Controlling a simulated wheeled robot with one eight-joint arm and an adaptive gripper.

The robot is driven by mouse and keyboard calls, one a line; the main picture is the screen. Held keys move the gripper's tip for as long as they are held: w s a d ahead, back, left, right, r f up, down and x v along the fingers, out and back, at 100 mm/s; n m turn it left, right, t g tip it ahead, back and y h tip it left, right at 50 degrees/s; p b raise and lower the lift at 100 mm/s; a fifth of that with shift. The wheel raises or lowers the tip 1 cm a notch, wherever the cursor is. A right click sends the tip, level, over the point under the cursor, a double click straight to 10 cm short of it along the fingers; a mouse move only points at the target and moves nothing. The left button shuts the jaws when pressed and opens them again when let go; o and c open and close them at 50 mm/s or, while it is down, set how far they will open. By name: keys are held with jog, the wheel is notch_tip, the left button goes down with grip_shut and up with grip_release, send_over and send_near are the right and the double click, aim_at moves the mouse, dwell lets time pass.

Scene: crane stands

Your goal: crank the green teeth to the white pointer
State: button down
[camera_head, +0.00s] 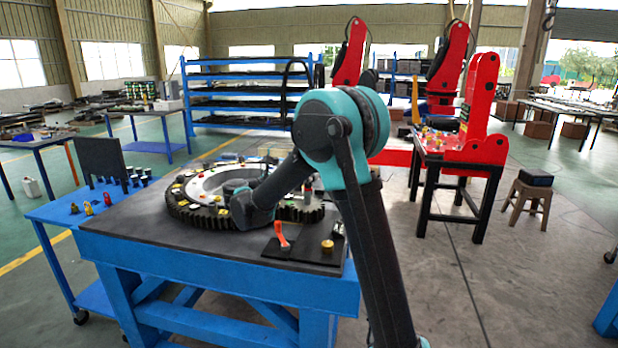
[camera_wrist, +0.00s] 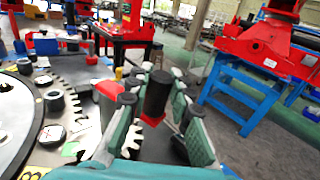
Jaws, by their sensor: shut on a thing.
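My gripper (camera_wrist: 159,98) is shut on a black upright crank handle (camera_wrist: 157,92), with a pad on each side; a red part shows low beside it. In the head view my arm hides most of the grip. The large dark toothed ring (camera_head: 190,212) lies flat on the table, with a pale inner ring. Its teeth also show in the wrist view (camera_wrist: 76,103), at left. A small green patch (camera_wrist: 70,149) lies on the ring's face near the teeth. A smaller gear (camera_head: 302,213) sits at the large ring's right. I cannot make out the white pointer clearly.
The blue table's dark top (camera_head: 130,232) is bare at front left. A dark plate with an orange-red lever (camera_head: 281,236) and a yellow knob (camera_head: 327,245) lies at front right. A blue cart (camera_head: 62,209) adjoins at left. A red machine (camera_head: 480,115) stands behind right.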

jog(key=c, duration=1.3)
grip_release()
jog(key=shift+a, duration=0.1)
jog(key=v, duration=1.2)
